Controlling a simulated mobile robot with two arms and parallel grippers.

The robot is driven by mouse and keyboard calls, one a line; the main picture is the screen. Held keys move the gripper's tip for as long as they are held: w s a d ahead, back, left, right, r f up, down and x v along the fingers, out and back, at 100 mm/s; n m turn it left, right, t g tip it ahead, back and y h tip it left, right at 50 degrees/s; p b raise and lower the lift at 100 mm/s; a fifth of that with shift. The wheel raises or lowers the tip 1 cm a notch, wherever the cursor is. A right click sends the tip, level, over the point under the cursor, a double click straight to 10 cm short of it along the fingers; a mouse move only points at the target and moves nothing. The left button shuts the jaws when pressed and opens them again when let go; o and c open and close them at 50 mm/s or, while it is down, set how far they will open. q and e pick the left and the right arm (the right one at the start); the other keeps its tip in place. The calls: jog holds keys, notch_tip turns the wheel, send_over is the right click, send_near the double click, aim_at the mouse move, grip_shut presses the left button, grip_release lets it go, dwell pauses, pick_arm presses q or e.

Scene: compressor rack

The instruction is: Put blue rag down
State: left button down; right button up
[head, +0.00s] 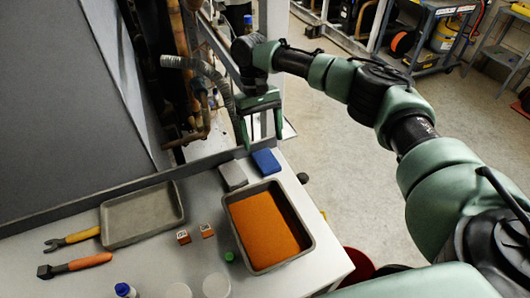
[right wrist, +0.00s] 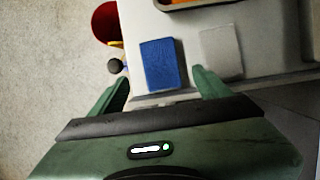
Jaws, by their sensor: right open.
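The blue rag (head: 265,162) lies flat as a folded rectangle on the white table (head: 203,267), near its far right corner. It also shows in the right wrist view (right wrist: 163,65), beyond the fingertips and between their lines. My right gripper (head: 260,132) is open and empty, above and behind the rag near the table's back edge. The right wrist view shows its two green fingers (right wrist: 157,88) spread apart with nothing between them. The rag is apart from the fingers. My left gripper is in neither view.
A grey block or folded cloth (head: 233,175) lies left of the rag. A tray with an orange sheet (head: 265,228) stands in front. An empty grey tray (head: 142,213), two tools, small boxes and bottles sit further left. Pipes (head: 205,75) rise behind the table. A red bin (right wrist: 106,22) stands beside it.

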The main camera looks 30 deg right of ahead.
jog(key=v, duration=0.5)
jog(key=shift+r+b, duration=0.2)
jog(key=shift+b, duration=0.15)
